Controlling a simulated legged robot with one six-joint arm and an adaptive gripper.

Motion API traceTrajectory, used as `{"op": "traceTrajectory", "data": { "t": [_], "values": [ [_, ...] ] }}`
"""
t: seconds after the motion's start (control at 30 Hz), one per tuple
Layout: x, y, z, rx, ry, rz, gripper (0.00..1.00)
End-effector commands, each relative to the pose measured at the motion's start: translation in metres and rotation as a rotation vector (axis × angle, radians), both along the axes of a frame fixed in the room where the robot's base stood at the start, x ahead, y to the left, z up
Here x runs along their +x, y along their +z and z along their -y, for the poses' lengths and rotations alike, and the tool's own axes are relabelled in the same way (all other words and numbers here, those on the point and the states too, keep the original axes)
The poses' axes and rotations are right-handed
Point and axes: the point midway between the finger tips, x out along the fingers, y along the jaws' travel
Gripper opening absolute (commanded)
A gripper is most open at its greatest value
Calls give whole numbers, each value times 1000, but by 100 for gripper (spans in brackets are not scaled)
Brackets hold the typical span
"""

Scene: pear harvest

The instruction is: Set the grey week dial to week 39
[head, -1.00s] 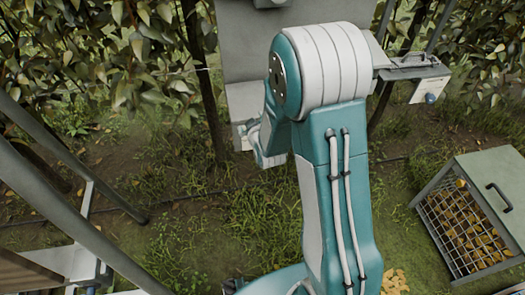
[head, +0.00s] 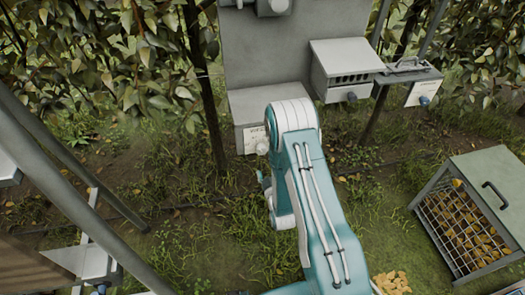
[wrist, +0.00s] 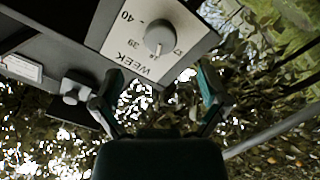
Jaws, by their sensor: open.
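The grey week dial (wrist: 158,36) is a round knob on a white plate marked WEEK (wrist: 112,45), at the top of the wrist view. I read 40 and 39 left of the knob and 37 right of it. Its pointer seems to face near 38, but this is small. In the head view the plate (head: 253,137) shows on a grey box front, with the knob (head: 262,147) beside my arm. My gripper (wrist: 160,88) is open and empty below the dial in the wrist view, its fingers apart and not touching it.
Another grey knob (wrist: 75,87) is left in the wrist view. A slotted grey box (head: 348,72) and a bracket with a blue knob (head: 423,98) stand right of the back panel (head: 265,50). A wire-fronted crate (head: 470,215) of yellowish pieces is at right. Metal poles cross the left.

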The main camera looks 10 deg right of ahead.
Motion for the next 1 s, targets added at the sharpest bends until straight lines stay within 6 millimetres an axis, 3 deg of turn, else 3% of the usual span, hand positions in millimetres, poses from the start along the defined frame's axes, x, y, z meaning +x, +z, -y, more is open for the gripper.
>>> {"op": "traceTrajectory", "data": {
  "t": [0.2,0.4,0.8,0.83,0.87,1.0],
  "values": [
    [42,1,-2,-1,2,4,94],
    [72,0,-2,-1,1,2,94],
    [83,0,-2,-1,1,-1,94],
    [83,0,-2,-1,1,-1,89],
    [83,0,-2,-1,1,-1,76],
    [83,0,-2,-1,1,-1,13]
  ]
}}
